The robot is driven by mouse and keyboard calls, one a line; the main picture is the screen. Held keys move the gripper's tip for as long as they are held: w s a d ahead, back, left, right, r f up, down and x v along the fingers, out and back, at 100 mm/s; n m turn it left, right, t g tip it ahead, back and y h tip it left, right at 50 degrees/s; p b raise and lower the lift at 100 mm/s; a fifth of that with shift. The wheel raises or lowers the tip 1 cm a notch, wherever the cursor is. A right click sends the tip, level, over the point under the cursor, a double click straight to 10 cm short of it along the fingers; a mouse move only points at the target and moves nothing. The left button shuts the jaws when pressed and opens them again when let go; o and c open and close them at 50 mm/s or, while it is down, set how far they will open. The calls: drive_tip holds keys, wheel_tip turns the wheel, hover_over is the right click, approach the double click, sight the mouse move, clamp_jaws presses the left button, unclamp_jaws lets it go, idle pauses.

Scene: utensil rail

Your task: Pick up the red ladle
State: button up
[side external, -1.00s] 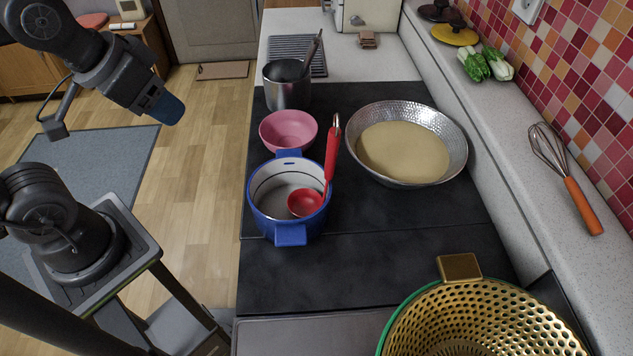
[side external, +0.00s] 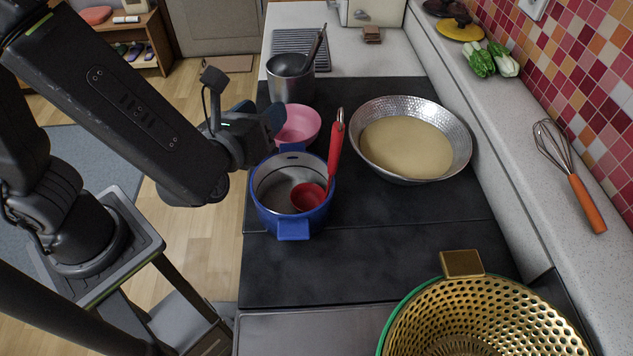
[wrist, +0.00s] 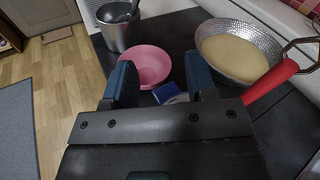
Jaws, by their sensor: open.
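The red ladle (side external: 334,152) stands tilted in the blue pot (side external: 293,230), its bowl inside the pot and its handle rising above the rim at the right. In the wrist view the red handle (wrist: 270,82) shows at the right, outside my jaws. My gripper (side external: 272,115) is at the pot's upper left in the side view, apart from the ladle. In the wrist view my gripper (wrist: 160,82) is open and empty, with the blue pot's edge (wrist: 165,91) showing between the fingers. Most of the pot is hidden there by the gripper body.
A pink bowl (side external: 303,122) is close behind the gripper. A steel pot with a dark ladle (side external: 291,90) stands beyond it. A hammered pan (side external: 455,150) is right of the ladle. A gold colander (side external: 480,310) is at front right. The dark counter in front is clear.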

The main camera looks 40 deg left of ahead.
sight(331, 144)
drive_tip(key=d+m+h, duration=0.2)
drive_tip(key=d, duration=0.1)
drive_tip(key=d+f+m+t+h, duration=0.1)
drive_tip(key=d+m+h, duration=0.2)
drive_tip(key=d, duration=0.1)
drive_tip(key=d+m+h, duration=0.3)
drive_tip(key=shift+s+d+f, duration=0.25)
drive_tip(key=shift+s+f, duration=0.05)
drive_tip(key=shift+f, duration=0.1)
drive_tip(key=shift+m, duration=0.3)
drive_tip(key=w, duration=0.2)
drive_tip(key=w+d, duration=0.1)
drive_tip(key=w, duration=0.4)
drive_tip(key=shift+w+d, duration=0.1)
drive_tip(key=shift+d, duration=0.15)
drive_tip(key=shift+c, duration=0.5)
clamp_jaws()
